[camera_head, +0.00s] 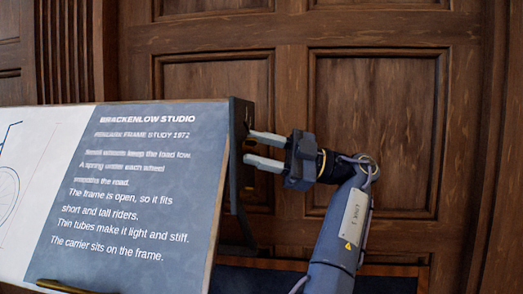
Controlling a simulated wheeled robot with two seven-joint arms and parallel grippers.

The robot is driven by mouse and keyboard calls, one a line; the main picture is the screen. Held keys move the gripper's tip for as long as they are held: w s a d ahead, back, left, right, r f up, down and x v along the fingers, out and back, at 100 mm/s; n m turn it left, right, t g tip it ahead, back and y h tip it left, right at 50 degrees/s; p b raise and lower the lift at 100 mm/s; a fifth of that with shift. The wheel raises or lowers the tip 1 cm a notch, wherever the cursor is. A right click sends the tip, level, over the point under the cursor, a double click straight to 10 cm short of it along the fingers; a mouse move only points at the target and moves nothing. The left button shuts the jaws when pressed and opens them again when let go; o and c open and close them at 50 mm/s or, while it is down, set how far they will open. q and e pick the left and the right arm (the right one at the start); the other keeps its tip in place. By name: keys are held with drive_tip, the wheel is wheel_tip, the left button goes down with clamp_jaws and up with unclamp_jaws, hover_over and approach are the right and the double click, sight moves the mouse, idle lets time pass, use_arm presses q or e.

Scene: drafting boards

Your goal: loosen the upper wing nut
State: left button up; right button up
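A tilted drafting board (222,160) carries a blue-grey printed sheet and fills the left of the view. A dark metal bracket (239,112) runs down its right edge. I cannot make out the upper wing nut.
A brown panelled wooden wall (375,120) stands behind. A brass-coloured bar (62,287) lies along the board's lower edge. A dark blue surface with a wooden edge (400,269) is low behind my arm. The space right of my arm looks clear.

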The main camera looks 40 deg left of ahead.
use_arm(q)
drive_tip(key=shift+w+d, duration=0.1)
drive_tip(key=p+v, duration=0.7)
drive_tip(key=shift+w+d+f+p, duration=0.2)
drive_tip(key=shift+w+p, duration=0.05)
drive_tip(key=shift+p, duration=0.1)
idle(0.4)
